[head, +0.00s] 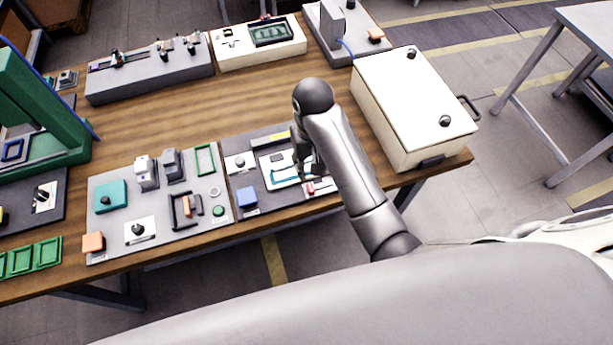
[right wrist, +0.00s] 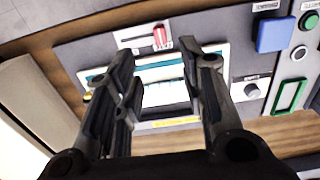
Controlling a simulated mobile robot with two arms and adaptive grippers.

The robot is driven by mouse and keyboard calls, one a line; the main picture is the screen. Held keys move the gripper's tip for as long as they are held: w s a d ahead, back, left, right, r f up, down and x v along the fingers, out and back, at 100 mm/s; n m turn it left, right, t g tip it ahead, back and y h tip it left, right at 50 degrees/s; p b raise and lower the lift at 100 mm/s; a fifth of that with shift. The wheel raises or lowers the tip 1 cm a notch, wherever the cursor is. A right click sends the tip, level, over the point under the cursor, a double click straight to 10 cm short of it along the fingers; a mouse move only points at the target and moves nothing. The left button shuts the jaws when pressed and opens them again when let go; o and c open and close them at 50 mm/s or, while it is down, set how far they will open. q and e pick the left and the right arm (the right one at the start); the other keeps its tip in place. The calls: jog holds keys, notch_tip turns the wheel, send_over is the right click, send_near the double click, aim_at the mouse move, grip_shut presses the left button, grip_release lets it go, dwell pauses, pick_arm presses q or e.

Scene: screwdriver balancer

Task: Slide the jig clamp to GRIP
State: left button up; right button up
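A small slider with a red handle (right wrist: 159,37) sits on a white plate in the right wrist view, at the panel's edge. I take it for the jig clamp. Its handle is at the right end of a dark slot there; the plate's lettering is too blurred to read. In the head view the red handle (head: 311,188) is just below my right gripper (head: 305,168). In the right wrist view my right gripper (right wrist: 164,62) is open and empty, its fingertips apart over the white jig, with the red handle beyond them. No contact shows. My left gripper is not in view.
A white box (head: 410,100) stands to the right. Another grey panel (head: 165,215) with several fixtures lies to the left.

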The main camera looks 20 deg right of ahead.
aim_at(311, 187)
notch_tip(311, 187, down, 4)
jog(key=b, duration=0.3)
jog(key=shift+s+r, duration=0.1)
jog(key=shift+r, duration=0.15)
notch_tip(311, 187, down, 6)
jog(key=shift+f+p, duration=0.15)
jog(key=shift+p, duration=0.75)
jog(key=shift+f, duration=0.5)
grip_shut()
